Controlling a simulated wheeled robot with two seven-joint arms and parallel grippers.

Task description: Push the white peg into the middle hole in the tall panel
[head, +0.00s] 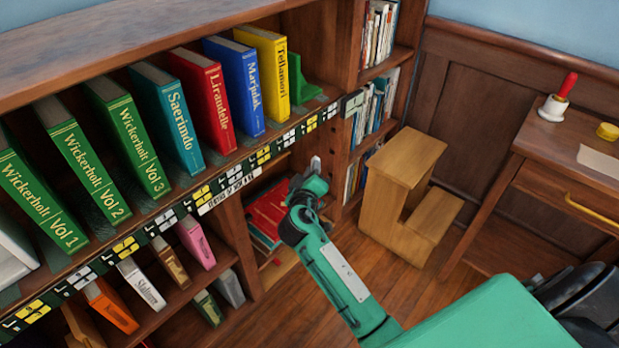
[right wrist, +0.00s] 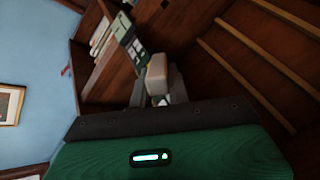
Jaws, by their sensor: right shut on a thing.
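My right gripper (head: 315,170) is shut on the white peg (right wrist: 157,72), beside the end of the bookcase. In the right wrist view the grey fingers (right wrist: 159,92) close around the peg, and its pale, blunt end sticks out past them. The tall panel (head: 341,130) is the dark wooden upright between the two bookcases, just beyond the gripper. My left gripper is not in view.
A shelf of coloured books (head: 207,100) with a label strip (head: 232,188) runs along the left. A wooden step stool (head: 405,160) stands right of the panel. A desk (head: 540,140) with a handbell (head: 556,102) is at the right. Some floor between is clear.

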